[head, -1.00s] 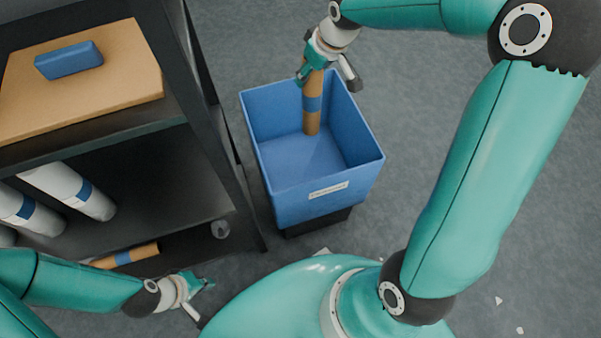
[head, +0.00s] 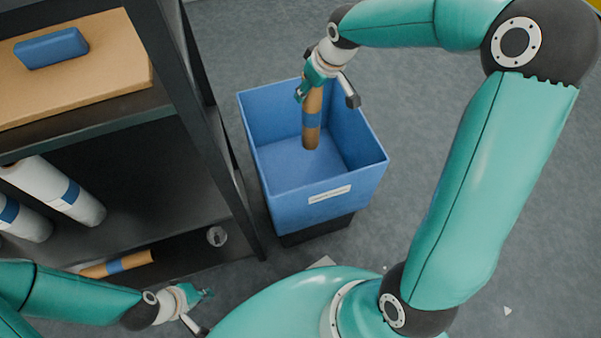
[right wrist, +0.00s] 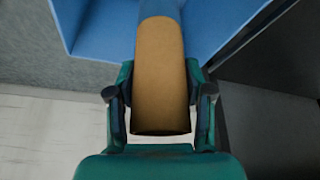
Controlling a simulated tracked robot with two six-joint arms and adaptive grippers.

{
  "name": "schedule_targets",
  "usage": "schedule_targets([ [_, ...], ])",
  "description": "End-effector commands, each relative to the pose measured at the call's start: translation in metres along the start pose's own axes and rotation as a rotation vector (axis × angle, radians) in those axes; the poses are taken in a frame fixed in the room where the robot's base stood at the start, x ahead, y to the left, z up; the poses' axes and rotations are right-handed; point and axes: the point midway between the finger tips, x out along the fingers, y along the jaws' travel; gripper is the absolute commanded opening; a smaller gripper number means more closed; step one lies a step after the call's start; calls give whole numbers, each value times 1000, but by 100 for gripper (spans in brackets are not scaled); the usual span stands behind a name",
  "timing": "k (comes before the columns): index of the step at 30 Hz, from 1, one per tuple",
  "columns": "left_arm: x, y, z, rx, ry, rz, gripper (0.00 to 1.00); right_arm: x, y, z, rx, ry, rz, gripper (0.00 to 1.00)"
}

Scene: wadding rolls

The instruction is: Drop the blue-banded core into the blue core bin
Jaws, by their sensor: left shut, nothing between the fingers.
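The blue bin also shows there (right wrist: 230,25). Whether the core's lower end touches the bin floor is hard to tell. My left gripper (head: 200,306) is shut and empty, low down near the shelf's front corner.
A dark shelf unit stands left of the bin. Its top holds a tan board (head: 85,75) with a blue block (head: 50,48). White rolls with blue bands (head: 72,195) lie on the middle shelf. Another brown, blue-banded core (head: 117,264) lies at the bottom. White scraps dot the grey floor.

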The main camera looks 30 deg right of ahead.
Motion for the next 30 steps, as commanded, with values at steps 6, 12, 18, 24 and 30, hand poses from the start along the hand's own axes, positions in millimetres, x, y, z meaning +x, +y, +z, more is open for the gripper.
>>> schedule_targets([
  [6,0,0,0,0,0,0,0,0,0,0,-1,0,0,78],
  [12,0,0,0,0,0,0,0,0,0,0,-1,0,-1,78],
  [18,0,0,0,0,0,0,0,-11,0,-1,-1,2,1,78],
  [24,0,0,0,0,0,0,0,-45,0,-3,-1,6,2,78],
  [30,0,0,0,0,0,0,0,-85,0,-3,-1,5,1,78],
])
